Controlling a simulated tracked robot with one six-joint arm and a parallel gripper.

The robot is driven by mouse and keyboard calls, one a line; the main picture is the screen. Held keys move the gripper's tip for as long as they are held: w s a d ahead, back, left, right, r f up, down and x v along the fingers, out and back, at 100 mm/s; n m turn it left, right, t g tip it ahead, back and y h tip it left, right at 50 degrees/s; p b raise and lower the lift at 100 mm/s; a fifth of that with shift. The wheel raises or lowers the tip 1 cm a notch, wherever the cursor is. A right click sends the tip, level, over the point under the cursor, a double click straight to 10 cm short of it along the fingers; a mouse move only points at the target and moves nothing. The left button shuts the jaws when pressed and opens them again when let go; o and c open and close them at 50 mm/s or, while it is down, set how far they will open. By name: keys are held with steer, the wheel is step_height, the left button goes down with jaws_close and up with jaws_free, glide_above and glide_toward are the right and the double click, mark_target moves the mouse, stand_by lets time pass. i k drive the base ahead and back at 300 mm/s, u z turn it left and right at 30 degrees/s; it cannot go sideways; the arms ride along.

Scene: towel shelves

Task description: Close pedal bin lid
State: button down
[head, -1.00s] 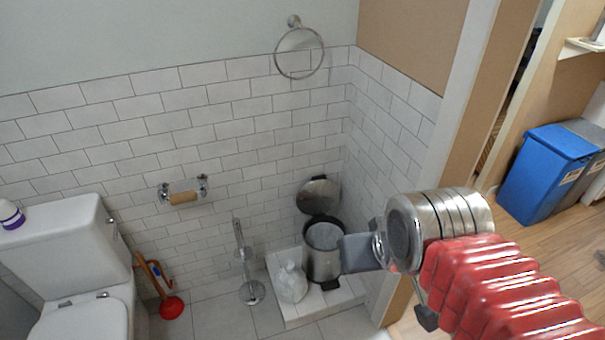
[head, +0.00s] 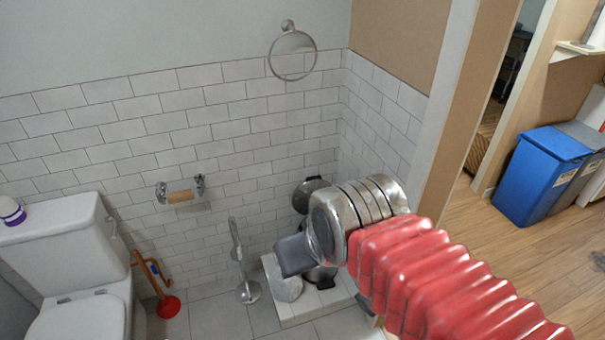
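The pedal bin (head: 322,277) stands on a tiled ledge in the corner. My arm hides most of its body in this view. Its round dark lid (head: 309,187) is raised, standing up against the wall behind the bin, so the bin is open. My gripper (head: 290,257) appears in front of the bin and overlaps its body in the picture, below the lid. I see a grey finger part pointing left. I cannot tell the gap between fingers, nor whether the gripper touches the bin.
A whitish bag (head: 287,288) sits on the tiled ledge (head: 300,308) left of the bin. A brush stand (head: 247,290), a red plunger (head: 168,305) and a toilet (head: 75,260) are further left. Tiled walls close in the corner. A blue bin (head: 543,178) stands far right.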

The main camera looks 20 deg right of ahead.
mark_target(300, 199)
steer(key=z, duration=0.05)
steer(key=i, duration=1)
steer(key=u, duration=0.05)
